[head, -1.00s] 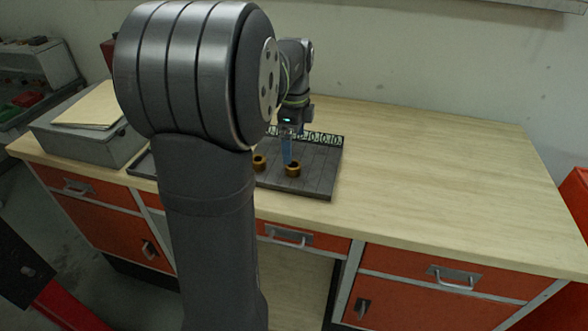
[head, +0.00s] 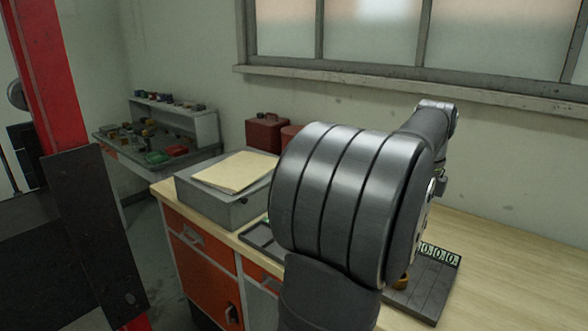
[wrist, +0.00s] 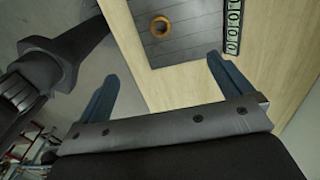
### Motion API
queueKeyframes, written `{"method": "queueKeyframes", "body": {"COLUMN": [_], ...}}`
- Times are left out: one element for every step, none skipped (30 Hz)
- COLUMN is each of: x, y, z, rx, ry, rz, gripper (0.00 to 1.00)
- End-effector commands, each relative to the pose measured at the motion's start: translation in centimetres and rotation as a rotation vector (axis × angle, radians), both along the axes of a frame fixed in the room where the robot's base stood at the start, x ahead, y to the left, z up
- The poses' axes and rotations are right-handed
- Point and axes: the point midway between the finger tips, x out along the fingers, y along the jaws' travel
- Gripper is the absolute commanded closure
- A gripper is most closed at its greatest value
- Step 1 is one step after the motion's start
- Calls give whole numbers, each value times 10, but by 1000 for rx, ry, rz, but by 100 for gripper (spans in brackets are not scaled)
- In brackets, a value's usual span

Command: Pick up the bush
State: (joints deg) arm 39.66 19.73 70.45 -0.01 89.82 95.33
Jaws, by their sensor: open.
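A brass-coloured ring-shaped bush (wrist: 160,26) sits on the dark grey slatted board (wrist: 185,48) near the top of the wrist view. In the head view a bush (head: 402,282) shows in part on the same board (head: 428,290), beside my arm, which hides the board's middle. My gripper (wrist: 163,68) is open, with its two blue fingers wide apart and nothing between them. It is off the board, apart from the bush. In the head view my arm's end is raised at the right and the fingers cannot be made out.
A row of light number markings (wrist: 233,28) runs along the board's edge. A grey box (head: 225,190) with a paper folder on top stands on the left of the wooden bench (head: 500,255). A red can (head: 266,133) stands behind it. The bench to the right is bare.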

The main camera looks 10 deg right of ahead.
Motion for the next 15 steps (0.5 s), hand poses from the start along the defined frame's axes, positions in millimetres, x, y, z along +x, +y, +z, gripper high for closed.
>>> {"method": "queueKeyframes", "body": {"x": [0, 0, 0, 0, 0, 0, 0, 0, 0, 0, 0, 0, 0, 0, 0], "y": [0, 0, 0, 0, 0, 0, 0, 0, 0, 0, 0, 0, 0, 0, 0], "z": [0, 0, 0, 0, 0, 0, 0, 0, 0, 0, 0, 0, 0, 0, -1], "rx": [0, 0, 0, 0, 0, 0, 0, 0, 0, 0, 0, 0, 0, 0, 0], "ry": [0, 0, 0, 0, 0, 0, 0, 0, 0, 0, 0, 0, 0, 0, 0], "rz": [0, 0, 0, 0, 0, 0, 0, 0, 0, 0, 0, 2, 7, 17, 40], "gripper": [14, 20, 28, 33, 36, 36, 36, 36, 36, 36, 36, 36, 36, 36, 36]}}
